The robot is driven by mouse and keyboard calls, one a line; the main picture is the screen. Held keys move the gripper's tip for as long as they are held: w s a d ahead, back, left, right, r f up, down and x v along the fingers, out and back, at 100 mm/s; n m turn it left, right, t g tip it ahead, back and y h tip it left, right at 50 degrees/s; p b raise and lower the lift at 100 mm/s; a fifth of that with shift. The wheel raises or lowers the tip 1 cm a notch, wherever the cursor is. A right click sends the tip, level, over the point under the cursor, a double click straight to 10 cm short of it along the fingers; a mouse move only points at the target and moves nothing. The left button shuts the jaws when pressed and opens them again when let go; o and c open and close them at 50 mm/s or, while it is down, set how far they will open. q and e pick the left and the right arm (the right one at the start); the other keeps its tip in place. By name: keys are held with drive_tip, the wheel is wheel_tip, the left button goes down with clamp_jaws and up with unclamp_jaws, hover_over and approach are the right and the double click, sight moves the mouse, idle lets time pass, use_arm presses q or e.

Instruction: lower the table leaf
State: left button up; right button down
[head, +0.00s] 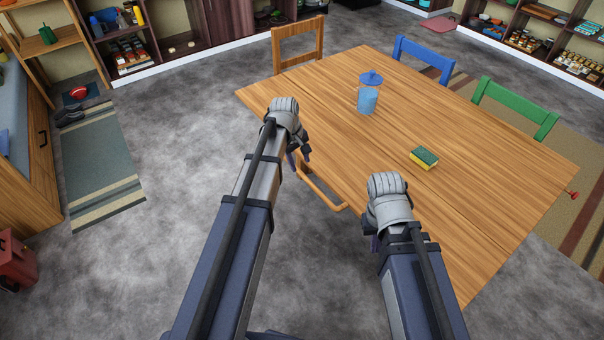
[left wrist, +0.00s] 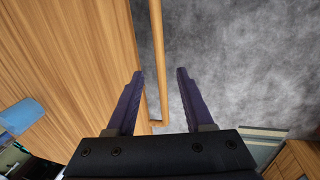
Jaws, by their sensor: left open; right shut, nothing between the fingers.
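The wooden table (head: 450,210) has a flat top that looks level; I cannot tell which part is the leaf. A wooden bar (head: 320,188) juts out beyond the near edge, low beside the tabletop. My left gripper (head: 303,155) is open at that edge, near the bar's far end. In the left wrist view the bar (left wrist: 157,55) shows between the open fingers of the left gripper (left wrist: 160,76), not gripped; its depth is unclear. The tabletop (left wrist: 60,50) is to the left there. My right gripper (head: 370,236) is shut and empty by the near edge, its fingers mostly hidden.
A blue lidded pitcher (head: 367,98) and a yellow-green sponge (head: 424,158) are on the table. Floor (head: 190,170) to the left is clear.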

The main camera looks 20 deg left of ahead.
sight(304, 176)
use_arm(q)
drive_tip(key=f+b, duration=0.4)
drive_tip(key=w+d+f+b, duration=0.1)
drive_tip(key=f+b, duration=0.1)
drive_tip(key=f, duration=0.1)
drive_tip(key=shift+w, duration=0.1)
clamp_jaws()
idle(0.4)
idle(1.0)
